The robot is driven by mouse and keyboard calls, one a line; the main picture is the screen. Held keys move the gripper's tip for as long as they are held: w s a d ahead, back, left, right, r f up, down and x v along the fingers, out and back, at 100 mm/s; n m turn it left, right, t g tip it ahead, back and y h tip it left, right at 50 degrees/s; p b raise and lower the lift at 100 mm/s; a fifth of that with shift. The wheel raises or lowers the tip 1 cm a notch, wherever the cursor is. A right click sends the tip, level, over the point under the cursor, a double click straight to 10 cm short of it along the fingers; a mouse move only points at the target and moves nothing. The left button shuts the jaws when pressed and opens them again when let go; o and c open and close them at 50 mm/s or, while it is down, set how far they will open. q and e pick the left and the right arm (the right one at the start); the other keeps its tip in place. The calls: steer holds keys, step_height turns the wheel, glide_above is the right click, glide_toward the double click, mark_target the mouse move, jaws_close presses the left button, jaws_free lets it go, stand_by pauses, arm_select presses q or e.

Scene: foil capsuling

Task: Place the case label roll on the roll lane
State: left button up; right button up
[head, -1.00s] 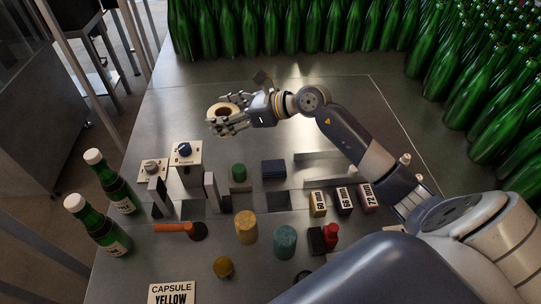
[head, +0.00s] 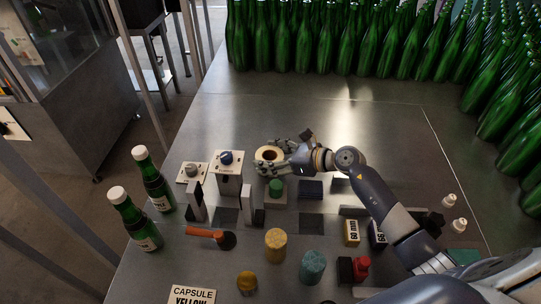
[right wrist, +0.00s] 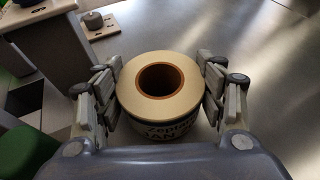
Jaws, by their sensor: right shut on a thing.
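The case label roll (head: 259,155) is a cream ring with a brown core. My right gripper (head: 272,158) is shut on it, a finger on each side, and holds it above the table just behind the green cylinder. In the right wrist view the roll (right wrist: 190,87) lies between the fingers with its hole facing the camera, and partly hidden print shows on its side. Low metal rails (head: 341,186) stand right of the dark blue block, partly covered by my arm; I cannot tell whether they form the roll lane. My left gripper is not in view.
The green cylinder (head: 276,188) and dark blue block (head: 311,189) are in front. Green bottles (head: 320,40) line the back; two more stand left. The table (head: 300,110) behind the gripper is clear.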

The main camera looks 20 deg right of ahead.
steer(key=shift+f, duration=0.15)
steer(key=o, duration=1.2)
steer(key=shift+c, duration=0.2)
